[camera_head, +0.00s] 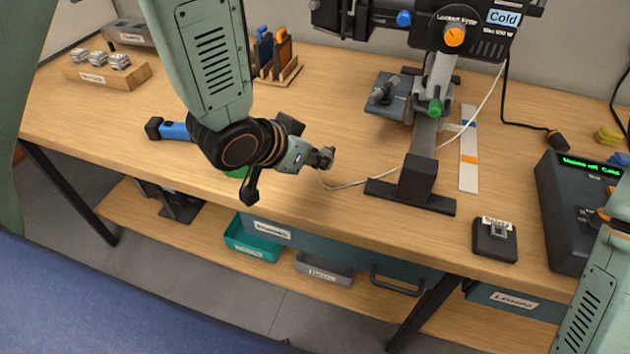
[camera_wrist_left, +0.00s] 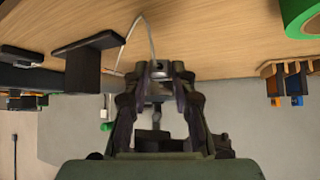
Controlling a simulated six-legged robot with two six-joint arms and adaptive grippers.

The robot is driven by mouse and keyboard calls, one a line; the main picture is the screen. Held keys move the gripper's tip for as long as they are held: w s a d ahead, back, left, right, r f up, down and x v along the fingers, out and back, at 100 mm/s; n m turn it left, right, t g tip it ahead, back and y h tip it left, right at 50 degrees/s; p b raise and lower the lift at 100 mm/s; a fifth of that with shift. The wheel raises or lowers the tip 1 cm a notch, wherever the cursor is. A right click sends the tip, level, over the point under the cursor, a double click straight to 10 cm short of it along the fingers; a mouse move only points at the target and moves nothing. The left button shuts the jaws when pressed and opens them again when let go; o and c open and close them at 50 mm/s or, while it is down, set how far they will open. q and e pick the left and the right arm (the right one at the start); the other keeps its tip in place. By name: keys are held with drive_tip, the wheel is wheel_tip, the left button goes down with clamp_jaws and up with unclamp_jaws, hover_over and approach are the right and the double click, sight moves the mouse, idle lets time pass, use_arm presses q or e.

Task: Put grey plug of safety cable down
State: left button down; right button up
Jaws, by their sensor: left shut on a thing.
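My left gripper (camera_head: 322,158) is shut on the grey plug and holds it above the front part of the wooden bench, left of the lamp stand. In the left wrist view, my left gripper (camera_wrist_left: 158,72) has the small grey plug (camera_wrist_left: 159,67) between its fingertips. The thin pale safety cable (camera_head: 350,184) runs from the gripper to the right, passes by the stand and rises toward the black light fixture (camera_head: 455,30). In the head view the plug is mostly hidden by the fingers. My right gripper is out of view.
The stand's dark base (camera_head: 410,197) is right of the gripper. A blue-handled tool (camera_head: 175,131) lies left, behind my arm. A black block (camera_head: 494,240) and a control console (camera_head: 570,215) are at the right.

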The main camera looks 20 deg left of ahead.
use_arm(q)
drive_tip(key=f, duration=0.2)
drive_tip(key=shift+w+a+f, duration=0.15)
drive_tip(key=shift+w+f, duration=0.15)
drive_tip(key=shift+f, duration=0.1)
drive_tip(key=shift+a+f, duration=0.15)
drive_tip(key=shift+f, duration=0.1)
drive_tip(key=f, duration=0.1)
drive_tip(key=f+b, duration=0.1)
drive_tip(key=shift+s+f, duration=0.3)
drive_tip(key=shift+f, duration=0.05)
drive_tip(key=shift+d+f, duration=0.2)
drive_tip(key=shift+f, duration=0.05)
drive_tip(key=shift+w+a+f, duration=0.1)
drive_tip(key=shift+w+a, duration=0.05)
drive_tip(key=shift+w, duration=0.2)
drive_tip(key=shift+s+f, duration=0.1)
drive_tip(key=c, duration=1.3)
unclamp_jaws()
drive_tip(key=shift+s, duration=0.2)
drive_tip(key=shift+o, duration=1)
drive_tip(key=shift+w, duration=0.25)
